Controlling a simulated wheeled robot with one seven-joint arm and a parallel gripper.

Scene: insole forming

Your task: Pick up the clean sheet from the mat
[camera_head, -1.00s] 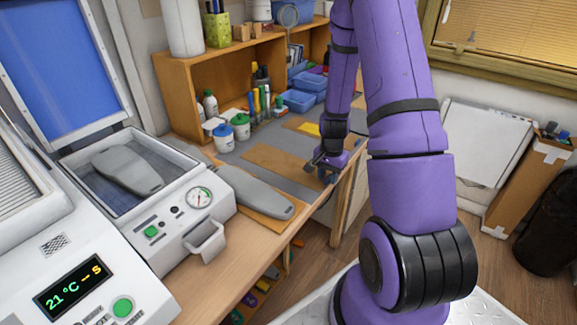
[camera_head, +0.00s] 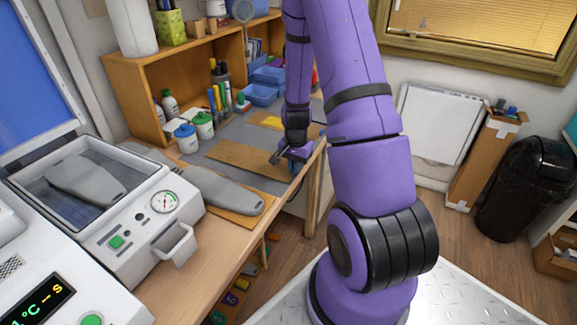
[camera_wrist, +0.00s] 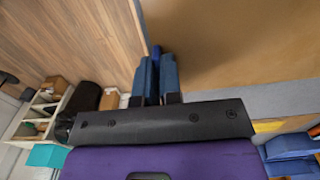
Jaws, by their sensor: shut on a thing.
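A flat tan-brown sheet (camera_head: 240,160) lies on the grey mat (camera_head: 232,134) on the bench, with one end towards the bench's front edge. My gripper (camera_head: 278,158) is at that end, low beside the edge. In the wrist view the sheet (camera_wrist: 235,40) fills the upper right, and the blue fingers of my gripper (camera_wrist: 156,78) are close together at its edge, shut on it. The exact bite is partly hidden by the fingers. I cannot see a clear gap between sheet and mat.
A grey insole form (camera_head: 222,190) lies on another brown sheet nearer me. A press with an open lid and a gauge (camera_head: 164,201) stands at left. Lidded jars (camera_head: 187,138), blue bins (camera_head: 262,95) and a wooden shelf (camera_head: 150,80) line the back. Open floor lies right of the bench.

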